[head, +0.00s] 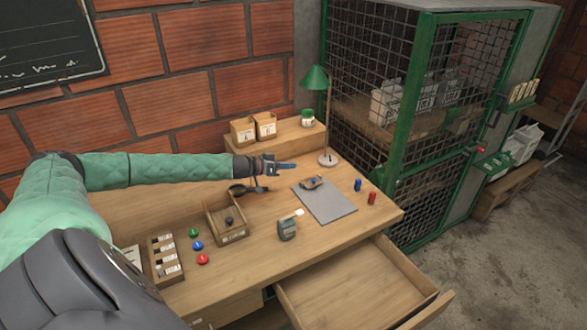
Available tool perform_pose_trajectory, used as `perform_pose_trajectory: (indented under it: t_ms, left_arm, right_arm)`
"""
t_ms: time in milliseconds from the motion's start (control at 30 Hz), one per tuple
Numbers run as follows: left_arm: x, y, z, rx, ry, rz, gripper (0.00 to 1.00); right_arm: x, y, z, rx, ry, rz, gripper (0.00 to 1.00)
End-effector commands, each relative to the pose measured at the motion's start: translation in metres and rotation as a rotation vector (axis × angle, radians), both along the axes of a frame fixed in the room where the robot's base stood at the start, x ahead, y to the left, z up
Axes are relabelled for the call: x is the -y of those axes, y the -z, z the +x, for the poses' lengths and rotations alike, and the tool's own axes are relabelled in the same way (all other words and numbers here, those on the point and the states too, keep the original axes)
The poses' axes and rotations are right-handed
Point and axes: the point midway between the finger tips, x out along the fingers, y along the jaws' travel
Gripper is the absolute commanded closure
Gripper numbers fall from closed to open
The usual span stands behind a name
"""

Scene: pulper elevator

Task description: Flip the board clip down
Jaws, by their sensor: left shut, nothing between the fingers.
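The grey clipboard (327,203) lies flat on the desk, right of the middle. Its clip (312,183) is a small brownish piece with a bluish spot at the board's far-left end. It is too small to tell whether the clip stands up or lies down. My left gripper (287,166) is shut and empty. It points right, just beyond and to the left of the clip in the picture, and appears apart from it. My right gripper is not in view.
A green lamp (316,78) stands behind the clipboard. Blue (358,185) and red (372,198) pieces stand to its right. A small grey device (287,229) and a wooden box (226,220) are to its left. An open drawer (350,290) juts out in front.

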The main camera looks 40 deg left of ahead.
Motion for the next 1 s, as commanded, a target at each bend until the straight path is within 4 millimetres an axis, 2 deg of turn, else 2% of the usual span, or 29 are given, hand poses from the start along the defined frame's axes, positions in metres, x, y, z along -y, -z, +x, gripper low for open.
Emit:
perform_pose_trajectory:
  t_ms: [333, 1000]
  left_arm:
    - [-0.0030, -0.0031, -0.0096, 0.000, 0.002, 0.001, 1.00]
    - [-0.0034, -0.0080, -0.0095, 0.000, 0.001, 0.001, 1.00]
  right_arm:
    - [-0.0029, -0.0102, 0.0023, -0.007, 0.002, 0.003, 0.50]
    - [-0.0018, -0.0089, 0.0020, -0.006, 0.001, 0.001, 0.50]
